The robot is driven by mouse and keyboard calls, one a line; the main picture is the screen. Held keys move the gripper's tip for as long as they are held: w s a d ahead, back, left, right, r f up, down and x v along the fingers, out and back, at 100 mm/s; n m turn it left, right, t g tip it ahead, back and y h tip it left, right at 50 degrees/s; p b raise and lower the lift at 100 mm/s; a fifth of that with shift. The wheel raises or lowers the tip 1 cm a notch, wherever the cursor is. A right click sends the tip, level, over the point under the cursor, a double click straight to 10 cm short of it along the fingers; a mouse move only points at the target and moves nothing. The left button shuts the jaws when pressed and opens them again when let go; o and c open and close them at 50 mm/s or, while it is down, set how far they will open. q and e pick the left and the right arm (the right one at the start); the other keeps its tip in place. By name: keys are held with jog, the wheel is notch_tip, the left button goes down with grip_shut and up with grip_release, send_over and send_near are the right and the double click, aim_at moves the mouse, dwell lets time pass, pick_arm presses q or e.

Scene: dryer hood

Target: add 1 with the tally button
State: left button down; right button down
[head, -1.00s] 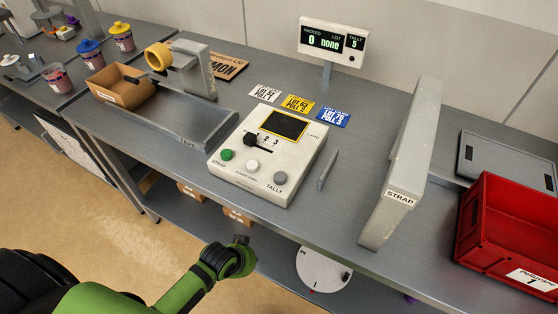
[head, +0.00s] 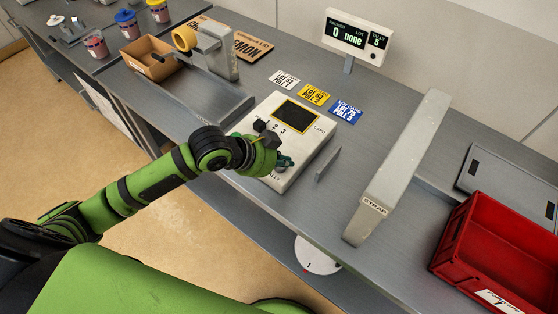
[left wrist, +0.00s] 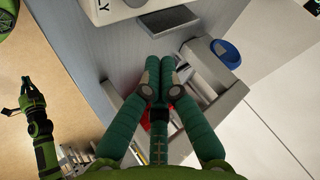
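The display (head: 358,36) reads tally 5, packed 0, lot none. Another green gripper (left wrist: 28,97), apparently my right, hangs over the floor, fingers unclear.
A low grey plate (head: 327,163) stands just right of the box. Farther right are the grey STRAP arch (head: 405,165) and a red crate (head: 500,245). Lot cards (head: 313,93) lie behind the box. A brown tray (head: 150,62) is at the left.

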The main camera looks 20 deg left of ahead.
pick_arm(q)
notch_tip(320, 180, up, 5)
jog(key=w+a+m, duration=0.2)
jog(key=shift+w+a+r+m+h, duration=0.2)
jog(key=shift+w+m+h, duration=0.1)
jog(key=shift+w+m, duration=0.1)
pick_arm(e)
jog(key=shift+d+r, duration=0.2)
jog(key=shift+r, duration=0.15)
jog(key=shift+d, duration=0.1)
